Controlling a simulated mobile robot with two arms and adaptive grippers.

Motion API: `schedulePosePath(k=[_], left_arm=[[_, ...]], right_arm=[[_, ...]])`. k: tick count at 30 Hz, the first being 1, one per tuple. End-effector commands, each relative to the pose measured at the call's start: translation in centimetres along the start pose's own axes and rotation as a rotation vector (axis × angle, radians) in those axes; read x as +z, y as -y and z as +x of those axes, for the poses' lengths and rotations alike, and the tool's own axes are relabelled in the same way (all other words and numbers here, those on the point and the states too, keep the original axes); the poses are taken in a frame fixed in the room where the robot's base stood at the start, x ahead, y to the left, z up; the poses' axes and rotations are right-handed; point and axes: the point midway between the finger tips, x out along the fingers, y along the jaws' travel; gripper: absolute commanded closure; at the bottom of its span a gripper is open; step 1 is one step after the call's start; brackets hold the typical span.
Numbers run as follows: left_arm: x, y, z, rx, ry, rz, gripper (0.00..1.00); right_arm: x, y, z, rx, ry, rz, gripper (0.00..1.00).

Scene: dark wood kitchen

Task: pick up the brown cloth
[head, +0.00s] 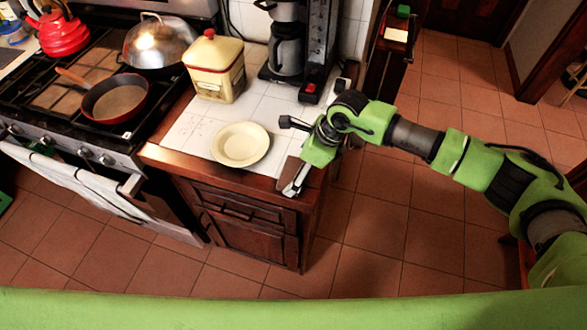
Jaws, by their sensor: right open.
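A flat brown piece that looks like the brown cloth (289,170) lies at the right front corner of the tiled counter (180,135). It is small in the head view, and part of it is hidden by my right gripper. My right gripper (293,183) reaches in from the right and points down at this corner, over the cloth's right edge. It is open. I cannot tell whether its fingers touch the cloth. My left gripper is not in view.
A cream plate (240,145) sits left of the gripper. A cream canister (215,68) and a coffee maker (287,45) stand behind. The stove (60,125) with a red-rimmed pan (115,98) is at left. The tiled floor (380,240) at right is open.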

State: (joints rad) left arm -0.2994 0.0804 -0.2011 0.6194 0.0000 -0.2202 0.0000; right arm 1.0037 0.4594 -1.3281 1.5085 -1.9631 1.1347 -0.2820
Motion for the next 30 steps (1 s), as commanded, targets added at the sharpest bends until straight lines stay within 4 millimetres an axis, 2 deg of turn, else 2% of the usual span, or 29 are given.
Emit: schedulePosePath(k=[4, 11, 13, 15, 16, 30], left_arm=[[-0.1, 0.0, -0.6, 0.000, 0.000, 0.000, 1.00], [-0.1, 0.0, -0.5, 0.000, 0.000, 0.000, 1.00], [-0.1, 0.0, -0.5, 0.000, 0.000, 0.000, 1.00], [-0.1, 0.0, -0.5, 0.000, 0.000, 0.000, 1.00], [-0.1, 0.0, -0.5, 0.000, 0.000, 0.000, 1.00], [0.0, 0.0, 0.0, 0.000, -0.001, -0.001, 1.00]], right_arm=[[0.0, 0.1, 1.4, -0.001, -0.001, 0.000, 0.04], [0.0, 0.1, 1.7, -0.002, 0.001, 0.000, 0.04], [0.0, 0.1, 1.7, -0.002, 0.001, 0.000, 0.17], [0.0, 0.1, 1.7, -0.002, 0.001, 0.000, 0.35], [0.0, 0.1, 1.7, -0.002, 0.001, 0.000, 0.40], [0.1, 0.1, 1.3, -0.002, 0.001, -0.001, 0.41]])
